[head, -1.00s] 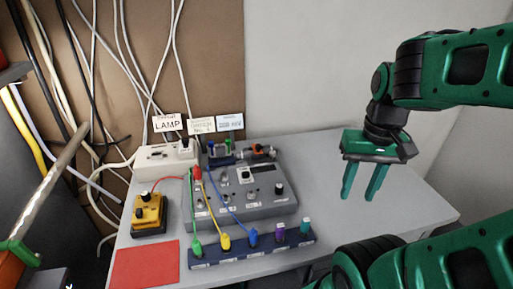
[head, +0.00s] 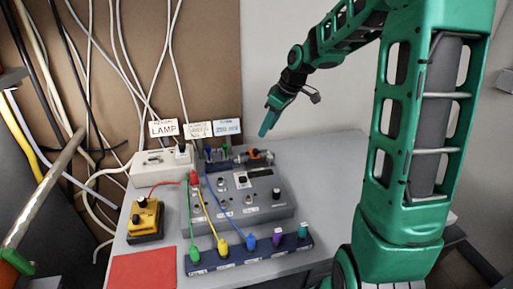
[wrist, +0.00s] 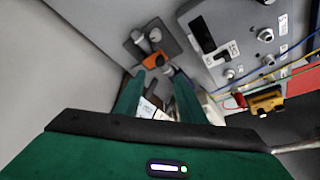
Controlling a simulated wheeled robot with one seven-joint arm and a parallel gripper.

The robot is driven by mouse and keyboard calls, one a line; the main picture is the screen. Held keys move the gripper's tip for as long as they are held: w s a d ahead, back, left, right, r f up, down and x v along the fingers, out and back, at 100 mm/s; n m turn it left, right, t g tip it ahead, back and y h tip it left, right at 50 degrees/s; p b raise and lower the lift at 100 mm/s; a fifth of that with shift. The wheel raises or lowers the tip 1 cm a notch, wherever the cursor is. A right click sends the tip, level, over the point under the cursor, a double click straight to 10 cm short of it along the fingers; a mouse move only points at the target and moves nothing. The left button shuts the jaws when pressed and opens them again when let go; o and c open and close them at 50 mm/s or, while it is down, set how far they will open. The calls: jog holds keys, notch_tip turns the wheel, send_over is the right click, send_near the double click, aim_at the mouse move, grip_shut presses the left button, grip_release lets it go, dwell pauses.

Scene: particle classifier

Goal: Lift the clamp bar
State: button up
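A small clamp fixture (head: 252,157) with an orange part and metal cylinders sits at the back of the table, behind the grey control box. In the wrist view the orange part (wrist: 153,61) lies across the fixture, just beyond the fingertips; I cannot tell for sure which piece is the clamp bar. My gripper (head: 266,130) is above and slightly right of the fixture, pointing down and left, apart from it. In the wrist view my gripper (wrist: 155,80) is open, with a clear gap between its green fingers and nothing held.
The grey control box (head: 262,205) has knobs and coloured cables. A blue strip of plugs (head: 225,262), a yellow box (head: 146,218), a white power box (head: 160,168) and a red mat (head: 142,272) are around it. The table's right rear (head: 335,160) is clear.

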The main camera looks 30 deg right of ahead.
aim_at(256, 150)
jog(key=x, duration=1)
jog(key=shift+w+f, duration=0.15)
jog(key=shift+f, duration=0.2)
jog(key=shift+c, duration=0.6)
grip_shut()
